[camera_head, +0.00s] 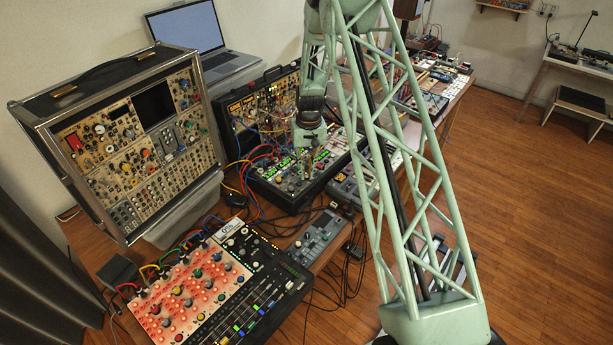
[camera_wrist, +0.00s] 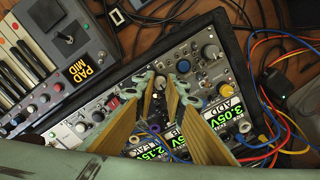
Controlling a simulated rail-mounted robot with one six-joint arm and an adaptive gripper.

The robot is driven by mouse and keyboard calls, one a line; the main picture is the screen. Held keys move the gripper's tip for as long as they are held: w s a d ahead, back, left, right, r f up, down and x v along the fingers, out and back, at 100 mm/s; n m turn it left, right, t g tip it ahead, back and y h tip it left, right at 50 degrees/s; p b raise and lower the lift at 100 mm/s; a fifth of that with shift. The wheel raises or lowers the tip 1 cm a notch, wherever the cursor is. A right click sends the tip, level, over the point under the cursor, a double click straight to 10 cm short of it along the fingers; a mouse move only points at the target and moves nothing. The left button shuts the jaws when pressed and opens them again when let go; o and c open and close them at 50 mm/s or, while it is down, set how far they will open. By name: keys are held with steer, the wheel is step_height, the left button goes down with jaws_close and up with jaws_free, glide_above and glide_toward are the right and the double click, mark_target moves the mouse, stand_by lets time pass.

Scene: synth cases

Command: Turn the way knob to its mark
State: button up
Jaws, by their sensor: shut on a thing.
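My gripper (camera_head: 309,160) reaches down to the panel of the small black synth case (camera_head: 262,188) in the middle of the table. In the wrist view, my gripper (camera_wrist: 159,84) has its long tan fingers pointing at the panel, nearly together around a small knob between the tips. I take this to be the way knob; the fingers hide most of it, and its pointer and mark cannot be made out. The case's dark rim (camera_wrist: 247,60) shows in the wrist view.
Blue (camera_wrist: 209,72) and grey (camera_wrist: 212,52) knobs stand close to the fingers. Several patch cables (camera_wrist: 278,130) loop at the right. A keyboard (camera_wrist: 50,65) sits beside the case. A large synth case (camera_head: 130,150), laptop (camera_head: 195,40) and red-lit mixer (camera_head: 190,300) crowd the table.

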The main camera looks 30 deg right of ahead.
steer(key=m+b, duration=0.2)
steer(key=m, duration=0.2)
steer(key=shift+m+b, duration=0.7)
steer(key=shift+m, duration=1.6)
steer(key=o, duration=0.9)
steer(key=shift+r, duration=0.15)
steer(key=shift+s+d+r, duration=0.1)
steer(key=shift+r, duration=2.85)
steer(key=shift+s+d+r, duration=0.1)
steer(key=shift+r, duration=2.85)
